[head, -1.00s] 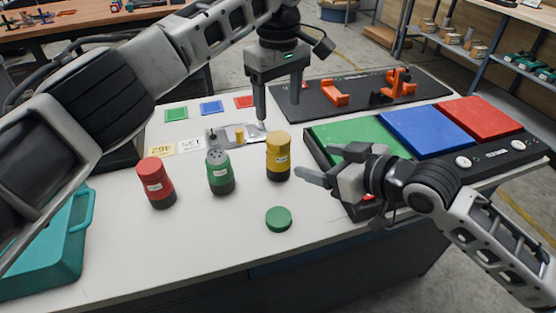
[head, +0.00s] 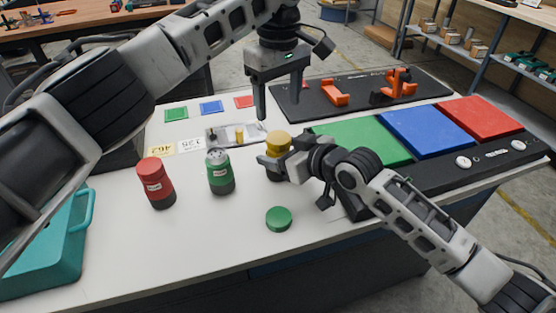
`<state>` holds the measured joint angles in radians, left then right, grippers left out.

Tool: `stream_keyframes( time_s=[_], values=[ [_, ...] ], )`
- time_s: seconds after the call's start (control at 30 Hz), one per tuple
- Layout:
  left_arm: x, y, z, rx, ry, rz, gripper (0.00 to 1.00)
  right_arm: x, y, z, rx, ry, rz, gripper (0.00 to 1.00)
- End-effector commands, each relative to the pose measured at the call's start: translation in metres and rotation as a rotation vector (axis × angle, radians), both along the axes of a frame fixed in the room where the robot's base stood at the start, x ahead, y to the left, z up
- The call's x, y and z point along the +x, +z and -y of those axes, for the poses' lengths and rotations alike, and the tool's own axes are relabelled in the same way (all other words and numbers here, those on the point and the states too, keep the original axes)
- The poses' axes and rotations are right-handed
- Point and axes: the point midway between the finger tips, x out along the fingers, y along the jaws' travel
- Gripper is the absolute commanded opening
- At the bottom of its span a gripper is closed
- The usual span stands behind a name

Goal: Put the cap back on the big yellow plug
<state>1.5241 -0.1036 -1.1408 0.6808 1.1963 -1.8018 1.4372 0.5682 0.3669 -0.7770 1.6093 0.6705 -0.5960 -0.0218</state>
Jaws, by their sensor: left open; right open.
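The big yellow plug (head: 278,142) stands upright on the white table. Its top looks smooth and closed, and its lower part is mostly hidden by my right gripper. My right gripper (head: 272,165) is open at the plug's side, with one finger across its near side. I cannot tell whether it touches. My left gripper (head: 279,107) is open and empty, pointing down above and behind the plug. A green plug (head: 220,175) stands upright to the left with a grey, holed top showing. A loose green cap (head: 278,218) lies on the table in front.
A red plug (head: 155,183) stands at left, near a teal tote (head: 45,250). A metal plate with a small yellow piece (head: 239,134) lies behind. A panel with green, blue (head: 425,134) and red pads is at right. The front table is mostly clear.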

Motion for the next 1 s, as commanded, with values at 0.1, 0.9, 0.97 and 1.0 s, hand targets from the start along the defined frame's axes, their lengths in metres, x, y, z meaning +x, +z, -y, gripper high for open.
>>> stream_keyframes(
  time_s=[0.1, 0.9, 0.97, 1.0],
  values=[
    [0.0000, 0.0000, 0.0001, 0.000, 0.000, 0.000, 0.65, -0.0001, 0.0001, 0.0003, 0.000, 0.000, 0.000, 0.58],
    [-0.0003, 0.0017, 0.0041, -0.007, 0.979, 0.005, 0.56, -0.0003, -0.0001, 0.0007, -0.001, 0.000, -0.001, 0.00],
    [-0.0005, 0.0012, 0.0039, -0.006, 1.117, 0.003, 0.56, -0.0003, -0.0001, 0.0007, -0.001, 0.000, -0.001, 0.00],
    [-0.0003, 0.0011, 0.0034, -0.006, 1.201, 0.003, 0.56, -0.0003, -0.0001, 0.0007, -0.001, 0.000, -0.001, 0.00]
  ],
)
